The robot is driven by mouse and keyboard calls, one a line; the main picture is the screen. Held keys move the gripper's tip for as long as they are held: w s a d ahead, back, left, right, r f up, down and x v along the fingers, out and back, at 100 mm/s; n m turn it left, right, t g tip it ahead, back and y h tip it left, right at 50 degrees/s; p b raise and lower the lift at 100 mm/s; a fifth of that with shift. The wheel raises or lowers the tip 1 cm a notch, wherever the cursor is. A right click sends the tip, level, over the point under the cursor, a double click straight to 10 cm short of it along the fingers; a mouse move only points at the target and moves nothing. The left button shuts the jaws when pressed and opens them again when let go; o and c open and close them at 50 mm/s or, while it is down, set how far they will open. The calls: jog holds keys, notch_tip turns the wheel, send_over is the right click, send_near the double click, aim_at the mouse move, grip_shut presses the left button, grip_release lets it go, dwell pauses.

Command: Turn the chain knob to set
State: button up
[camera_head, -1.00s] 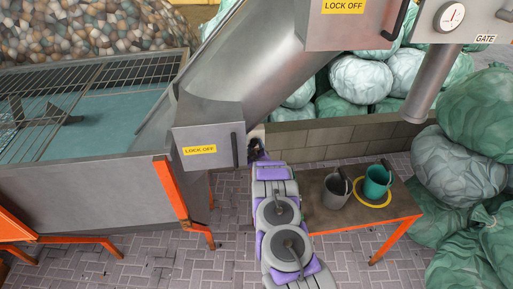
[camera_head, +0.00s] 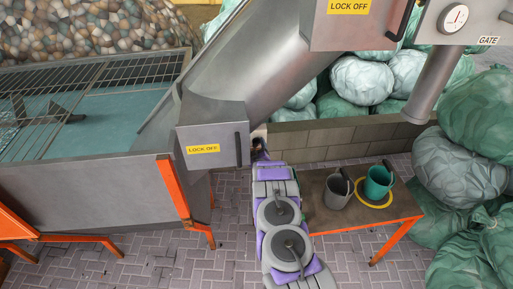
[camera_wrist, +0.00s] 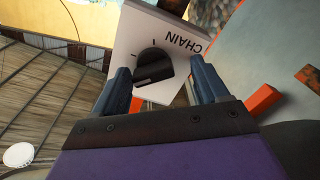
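The chain knob (camera_wrist: 154,66) is a round black knob with a raised grip bar on a white plate (camera_wrist: 188,28) marked CHAIN. In the wrist view it sits ahead of my gripper (camera_wrist: 163,80), between the two blue-grey fingers as seen. The fingers are spread, with a gap on each side of the knob. I cannot tell whether the fingertips reach past the knob's face. The plate appears tilted in this view, and short tick marks show beside the knob. In the head view my gripper (camera_head: 259,147) is small, by the right edge of a grey LOCK OFF box; the knob is hidden there.
The grey LOCK OFF box (camera_head: 214,136) is close left of my gripper. A sloping metal chute (camera_head: 262,62) rises behind. A low block wall (camera_head: 330,140) stands beyond. A table (camera_head: 395,209) with a grey bucket (camera_head: 337,191) and a teal bucket (camera_head: 378,182) is to the right.

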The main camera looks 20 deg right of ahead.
jog(key=shift+s+d, duration=0.15)
jog(key=shift+d, duration=0.05)
jog(key=p+v, duration=0.1)
jog(key=v, duration=1.6)
jog(key=shift+a+p, duration=0.15)
jog(key=shift+p, duration=0.2)
jog(key=shift+f+b, duration=0.1)
jog(key=shift+b, duration=0.25)
jog(key=w+d+b, duration=0.1)
jog(key=w+b, duration=0.3)
jog(key=w, duration=0.1)
jog(key=w+d+n+b, duration=0.1)
jog(key=w+d+b, duration=0.1)
jog(key=w+b, duration=0.3)
jog(key=w+d+n+b, duration=0.1)
jog(key=w+d+b, duration=0.1)
jog(key=w+b, duration=0.3)
jog(key=shift+w, duration=0.3)
